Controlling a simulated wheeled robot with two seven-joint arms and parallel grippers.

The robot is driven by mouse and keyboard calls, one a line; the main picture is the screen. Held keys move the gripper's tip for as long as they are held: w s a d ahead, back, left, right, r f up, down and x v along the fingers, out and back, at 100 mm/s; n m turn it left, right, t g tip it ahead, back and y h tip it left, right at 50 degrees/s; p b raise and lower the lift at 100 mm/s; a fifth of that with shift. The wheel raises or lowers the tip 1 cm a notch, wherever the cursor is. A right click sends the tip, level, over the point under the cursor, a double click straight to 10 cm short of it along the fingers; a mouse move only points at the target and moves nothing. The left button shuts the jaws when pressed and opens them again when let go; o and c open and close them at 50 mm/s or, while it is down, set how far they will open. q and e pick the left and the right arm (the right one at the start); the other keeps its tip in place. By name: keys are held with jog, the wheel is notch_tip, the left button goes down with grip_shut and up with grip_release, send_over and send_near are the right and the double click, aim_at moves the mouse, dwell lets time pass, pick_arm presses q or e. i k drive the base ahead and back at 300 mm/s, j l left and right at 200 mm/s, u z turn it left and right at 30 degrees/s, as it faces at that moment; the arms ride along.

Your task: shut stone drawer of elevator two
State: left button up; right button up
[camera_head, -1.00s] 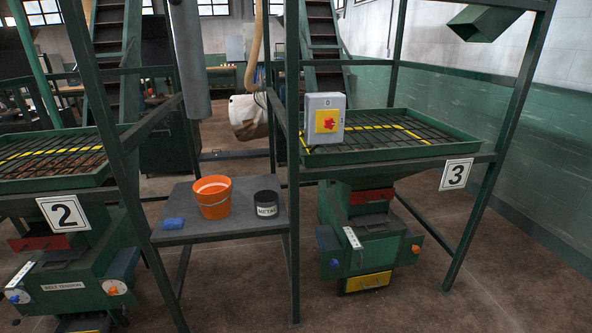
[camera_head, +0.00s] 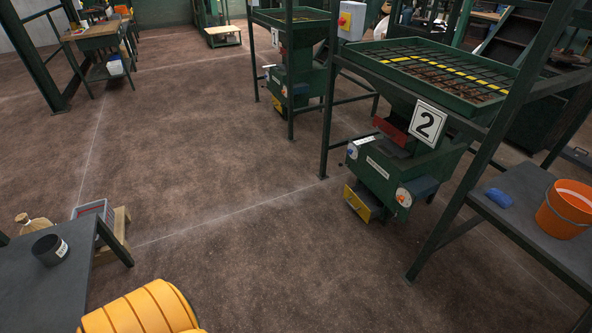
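Elevator two (camera_head: 388,172) is a green machine right of centre, marked by a white plate with a black 2 (camera_head: 427,122). Its stone drawer (camera_head: 358,205) is the yellow-fronted box low at its base, close to the floor. The drawer front appears to stand out from the machine body, so it looks pulled out. The drawer's inside is hard to make out at this distance. Neither of my grippers is in view.
Open brown floor (camera_head: 220,190) lies in front of the elevator. A dark table (camera_head: 510,205) with an orange bucket (camera_head: 567,210) stands at right. A small table with a dark pot (camera_head: 50,250) is at lower left. Another elevator (camera_head: 293,75) stands behind.

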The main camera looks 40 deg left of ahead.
aim_at(364, 205)
jog(key=u, duration=0.8)
